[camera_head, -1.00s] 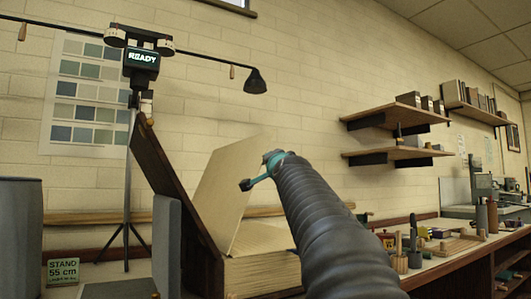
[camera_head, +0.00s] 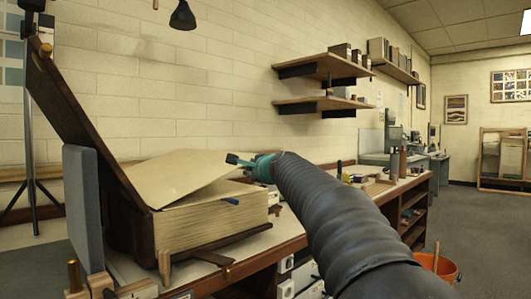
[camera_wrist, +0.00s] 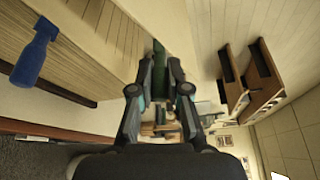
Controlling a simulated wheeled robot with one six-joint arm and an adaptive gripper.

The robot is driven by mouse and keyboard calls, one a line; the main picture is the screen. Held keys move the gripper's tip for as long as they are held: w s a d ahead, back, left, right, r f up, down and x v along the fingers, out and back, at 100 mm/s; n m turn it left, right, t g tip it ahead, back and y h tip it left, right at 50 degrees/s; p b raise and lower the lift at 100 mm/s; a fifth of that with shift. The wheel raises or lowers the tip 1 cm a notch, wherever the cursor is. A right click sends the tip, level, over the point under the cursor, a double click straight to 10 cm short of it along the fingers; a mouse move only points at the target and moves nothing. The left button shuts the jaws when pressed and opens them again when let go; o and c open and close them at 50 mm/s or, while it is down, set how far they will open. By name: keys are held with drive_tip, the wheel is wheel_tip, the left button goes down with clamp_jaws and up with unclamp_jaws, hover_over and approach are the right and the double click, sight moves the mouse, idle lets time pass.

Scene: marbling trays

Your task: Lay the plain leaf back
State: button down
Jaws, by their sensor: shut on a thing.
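The plain leaf (camera_head: 178,176) is a cream sheet of a thick open book. It slopes up from the spine side at the left, its free edge raised above the page block (camera_head: 215,219). My gripper (camera_head: 240,161), teal and dark, is shut on the leaf's raised right edge. In the wrist view my gripper's fingers (camera_wrist: 160,92) flank the sheet's edge, and the page block (camera_wrist: 85,45) shows at the upper left. The dark wooden cover (camera_head: 78,128) stands tilted open at the left. Most of the page beneath the leaf is hidden.
A blue-handled thing (camera_wrist: 35,55) lies at the book's edge; it also shows in the head view (camera_head: 231,201). Shelves (camera_head: 322,66) hang on the wall. An orange bucket (camera_head: 437,268) is at the right.

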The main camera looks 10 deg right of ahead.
drive_tip(key=shift+m+g, duration=0.4)
drive_tip(key=shift+m, duration=0.3)
drive_tip(key=shift+w+d+f, duration=0.15)
drive_tip(key=shift+f, duration=0.9)
drive_tip(key=shift+w+d+f, duration=0.1)
drive_tip(key=shift+f, duration=0.9)
drive_tip(key=c, duration=1.1)
unclamp_jaws()
drive_tip(key=shift+c, duration=0.2)
drive_tip(key=shift+d, duration=0.1)
